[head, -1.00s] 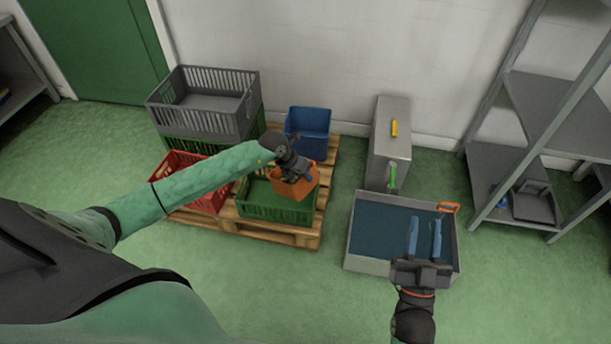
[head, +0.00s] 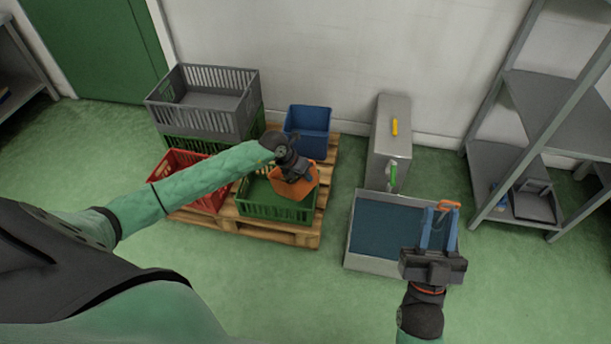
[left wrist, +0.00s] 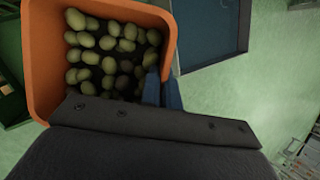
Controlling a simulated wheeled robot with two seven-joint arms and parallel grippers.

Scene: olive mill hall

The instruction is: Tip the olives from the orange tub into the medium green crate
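The orange tub (head: 294,184) hangs tilted over the green crate (head: 258,210) on the pallet. My left gripper (head: 297,172) is shut on the tub's wall. In the left wrist view the tub (left wrist: 45,70) holds many green olives (left wrist: 105,45), and the left gripper's blue fingers (left wrist: 162,90) grip its rim. The crate's inside is partly hidden by the tub and arm; I see no olives in it. My right gripper (head: 439,228) is open and empty, over the right side of a grey basin.
A red crate (head: 180,168), a blue bin (head: 308,120) and a grey crate (head: 205,95) stacked on another green crate (head: 186,143) surround the green crate. The grey basin (head: 375,264) with an orange handle (head: 447,205) stands right. Shelving (head: 500,165) is at far right.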

